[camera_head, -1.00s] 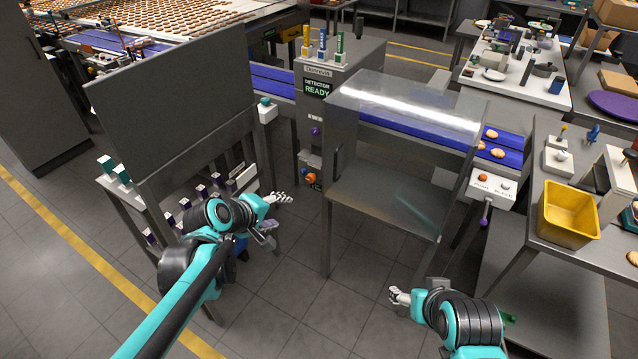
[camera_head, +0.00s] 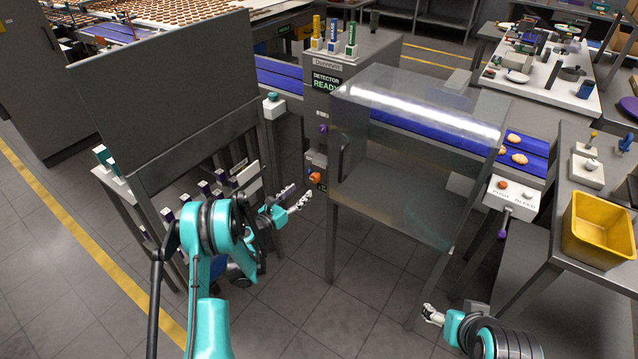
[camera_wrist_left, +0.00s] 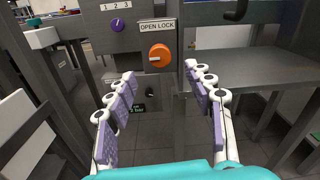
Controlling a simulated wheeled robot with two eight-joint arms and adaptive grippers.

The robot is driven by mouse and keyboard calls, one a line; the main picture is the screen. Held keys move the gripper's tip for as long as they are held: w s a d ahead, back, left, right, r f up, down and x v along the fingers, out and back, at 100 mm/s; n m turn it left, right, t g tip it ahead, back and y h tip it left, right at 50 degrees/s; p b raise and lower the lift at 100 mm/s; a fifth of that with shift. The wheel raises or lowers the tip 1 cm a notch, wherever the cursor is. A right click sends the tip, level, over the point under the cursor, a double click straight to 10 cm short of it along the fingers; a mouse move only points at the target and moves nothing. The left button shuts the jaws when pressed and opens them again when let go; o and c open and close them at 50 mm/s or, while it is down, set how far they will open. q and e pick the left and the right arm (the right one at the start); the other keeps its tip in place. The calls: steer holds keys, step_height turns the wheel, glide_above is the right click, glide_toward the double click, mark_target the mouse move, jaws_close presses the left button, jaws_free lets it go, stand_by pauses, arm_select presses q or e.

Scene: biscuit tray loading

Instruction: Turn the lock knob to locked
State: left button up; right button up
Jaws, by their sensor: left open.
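The lock knob (camera_wrist_left: 159,56) is a round orange knob on the grey detector cabinet, below a white label reading OPEN LOCK. A pale mark on its face lies toward the left, the OPEN side. It also shows in the head view (camera_head: 315,177), low on the cabinet. My left gripper (camera_head: 297,196) is open and empty, just left of and below the knob. In the left wrist view the two finger rows of my left gripper (camera_wrist_left: 160,76) stand apart, with the knob beyond and between them, not touched. My right gripper (camera_head: 432,314) is low at the right; its jaws are too small to read.
A purple knob (camera_wrist_left: 118,25) sits up and left of the orange one. A clear-hooded conveyor guard (camera_head: 420,110) stands right of the cabinet. A large grey panel (camera_head: 170,90) stands at left. A yellow bin (camera_head: 598,235) sits on the right table. Floor between is open.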

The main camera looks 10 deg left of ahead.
mark_target(313, 180)
arm_select(q)
steer(key=b+x, duration=0.1)
steer(key=x, duration=0.2)
steer(key=b+x, duration=0.1)
steer(key=x, duration=0.2)
steer(key=shift+w+f, duration=0.25)
steer(key=shift+w+d+r, duration=0.1)
steer(key=shift+w+d, duration=0.2)
steer(key=shift+w, duration=0.25)
steer(key=c, duration=1.2)
